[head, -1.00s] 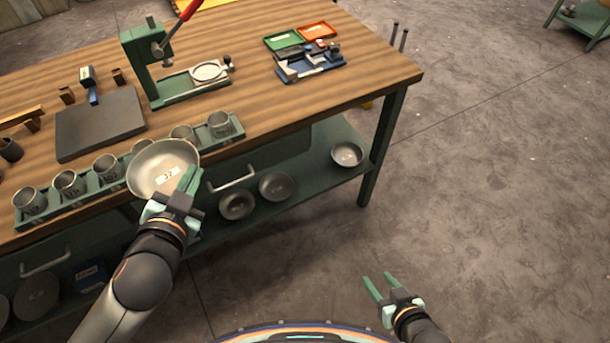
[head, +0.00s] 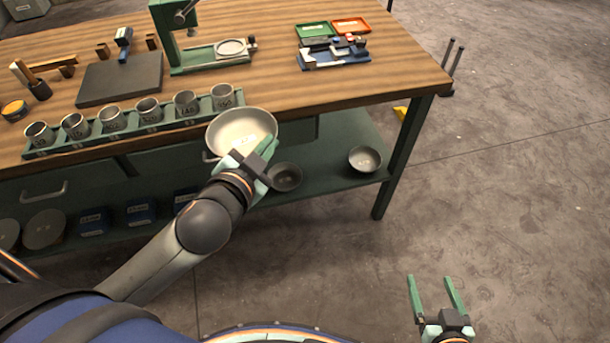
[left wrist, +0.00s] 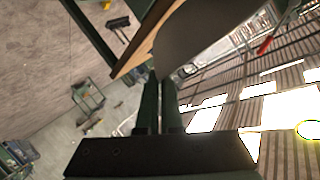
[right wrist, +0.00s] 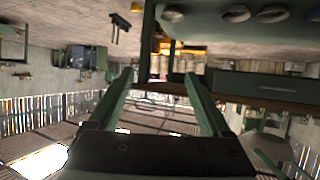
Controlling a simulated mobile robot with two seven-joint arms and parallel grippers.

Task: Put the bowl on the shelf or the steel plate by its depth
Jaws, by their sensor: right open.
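A shallow grey metal bowl (head: 236,128) with a pale label inside is tilted in front of the bench's front edge, right of the cup row. My left gripper (head: 266,150) is shut on its near right rim. In the left wrist view the bowl (left wrist: 195,35) is a dark shape beyond the fingers. The green lower shelf (head: 330,150) holds one bowl (head: 285,177) near my arm and another (head: 365,158) at the right end. A dark grey flat plate (head: 120,80) lies on the bench top. My right gripper (head: 432,282) is open and empty over the floor.
Several metal cups stand in a green rack (head: 90,143) along the bench's front edge. A green press (head: 185,45) and red and green trays (head: 350,25) stand behind.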

